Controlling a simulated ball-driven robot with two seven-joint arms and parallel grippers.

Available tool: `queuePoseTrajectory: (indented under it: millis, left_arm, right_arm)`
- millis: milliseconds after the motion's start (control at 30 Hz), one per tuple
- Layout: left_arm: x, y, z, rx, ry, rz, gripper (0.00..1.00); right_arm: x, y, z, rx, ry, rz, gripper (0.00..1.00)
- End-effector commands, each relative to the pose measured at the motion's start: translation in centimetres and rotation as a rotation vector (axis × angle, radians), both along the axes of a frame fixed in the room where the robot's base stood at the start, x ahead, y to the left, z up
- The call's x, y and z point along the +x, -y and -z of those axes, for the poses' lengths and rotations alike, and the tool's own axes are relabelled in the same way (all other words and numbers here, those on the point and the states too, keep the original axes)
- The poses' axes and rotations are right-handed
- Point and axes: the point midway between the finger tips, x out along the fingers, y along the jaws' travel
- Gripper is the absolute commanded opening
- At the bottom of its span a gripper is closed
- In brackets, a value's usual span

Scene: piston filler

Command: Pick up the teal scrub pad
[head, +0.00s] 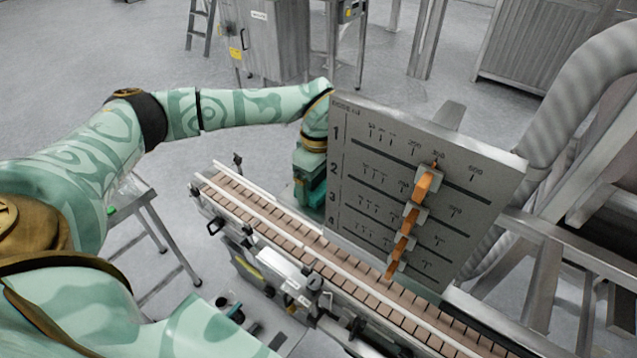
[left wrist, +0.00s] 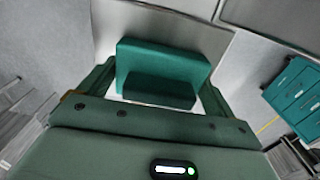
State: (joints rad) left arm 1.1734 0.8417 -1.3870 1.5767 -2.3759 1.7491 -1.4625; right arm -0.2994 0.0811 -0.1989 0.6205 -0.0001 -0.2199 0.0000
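The teal scrub pad (left wrist: 165,58) shows in the left wrist view as a teal block with a darker, smaller block on its near side. It lies over a pale plate. My left gripper (left wrist: 158,82) has its two fingers apart, one on each side of the pad's near part. Narrow pale gaps show beside the fingers, and I cannot make out firm contact. In the head view my left gripper (head: 308,190) points down beside the conveyor, partly hidden by the grey scale plate. The pad cannot be made out there. My right gripper is not in view.
The grey scale plate (head: 390,215) with orange pointers (head: 423,187) stands close to the right of my left gripper. The conveyor (head: 270,215) with rails runs below. A thick grey hose (head: 575,120) is at right. A teal cabinet (left wrist: 298,95) shows in the wrist view.

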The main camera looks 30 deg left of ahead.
Motion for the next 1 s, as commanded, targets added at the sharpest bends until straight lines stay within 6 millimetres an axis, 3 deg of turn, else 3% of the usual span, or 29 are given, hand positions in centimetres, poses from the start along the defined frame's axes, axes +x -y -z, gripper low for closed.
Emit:
queuePoseTrajectory:
  millis: [267,700,1000]
  left_arm:
    - [0.1,0.0,-0.5,0.0,0.002,0.0,0.67]
    - [0.1,0.0,-8.8,0.001,0.003,0.0,0.67]
    - [0.0,0.0,-10.1,0.0,-0.001,0.0,0.67]
  right_arm:
    - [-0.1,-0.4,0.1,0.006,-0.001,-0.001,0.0]
    - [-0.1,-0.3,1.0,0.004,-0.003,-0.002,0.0]
    - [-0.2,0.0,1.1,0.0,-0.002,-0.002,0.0]
